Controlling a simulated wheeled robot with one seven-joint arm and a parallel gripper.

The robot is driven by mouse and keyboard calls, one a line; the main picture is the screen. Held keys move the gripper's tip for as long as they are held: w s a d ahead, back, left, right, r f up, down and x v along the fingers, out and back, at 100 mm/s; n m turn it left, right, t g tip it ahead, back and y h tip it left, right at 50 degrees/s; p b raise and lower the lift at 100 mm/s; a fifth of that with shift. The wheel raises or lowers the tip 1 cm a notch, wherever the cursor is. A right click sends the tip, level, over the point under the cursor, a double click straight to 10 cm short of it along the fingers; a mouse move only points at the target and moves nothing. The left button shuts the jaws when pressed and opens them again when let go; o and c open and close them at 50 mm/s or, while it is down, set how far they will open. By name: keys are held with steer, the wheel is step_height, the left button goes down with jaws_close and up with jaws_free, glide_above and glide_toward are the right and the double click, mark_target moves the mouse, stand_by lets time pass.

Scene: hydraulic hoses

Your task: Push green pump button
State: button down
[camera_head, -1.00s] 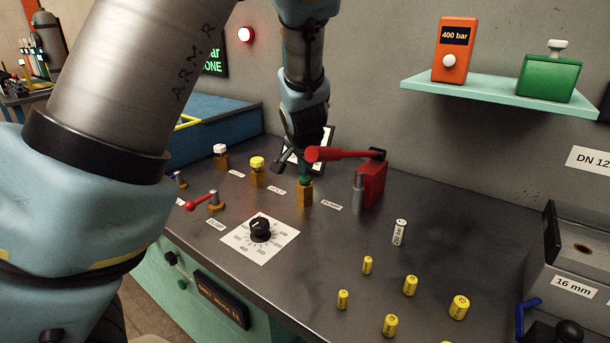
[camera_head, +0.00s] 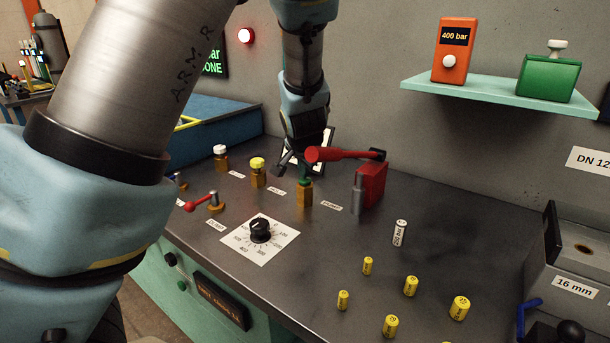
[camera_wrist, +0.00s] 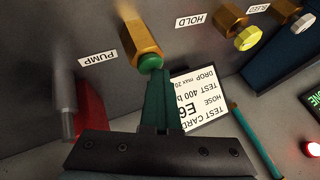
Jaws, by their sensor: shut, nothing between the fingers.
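The green pump button (camera_head: 305,182) sits on a brass hexagonal post on the dark bench top. In the wrist view the green button (camera_wrist: 150,63) caps its brass post beside the PUMP label (camera_wrist: 98,60). My gripper (camera_wrist: 156,78) is shut and empty, its narrow fingers reaching toward the button's cap. The fingertips are right at the button, but I cannot tell whether they touch or how far it is pressed. In the head view my gripper (camera_head: 304,172) is just above the button, partly hidden by the red lever.
A red lever (camera_head: 335,154) on a red block stands close to the right. Yellow (camera_head: 257,163) and white (camera_head: 220,150) buttons stand to the left. A dial (camera_head: 260,229) and several yellow cylinders are in front.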

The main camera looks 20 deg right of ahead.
mark_target(304, 181)
steer(key=shift+s+a+f, duration=0.1)
steer(key=shift+s+a, duration=0.05)
steer(key=shift+s, duration=0.1)
step_height(304, 181, up, 6)
steer(key=p, duration=0.7)
steer(key=shift+w+r, duration=0.15)
steer(key=shift+r, duration=0.05)
steer(key=a+n+g+y, duration=0.1)
steer(key=a+n+g, duration=0.35)
steer(key=a, duration=1.45)
steer(key=s+a+r+n+y, duration=0.1)
steer(key=s+a+n, duration=0.3)
steer(key=a, duration=0.4)
steer(key=s+a+n+y, duration=0.1)
steer(key=s+a+n, duration=0.3)
steer(key=a, duration=0.5)
steer(key=shift+s+r+g, duration=0.35)
steer(key=shift+s+r, duration=0.05)
steer(key=shift+s, duration=0.75)
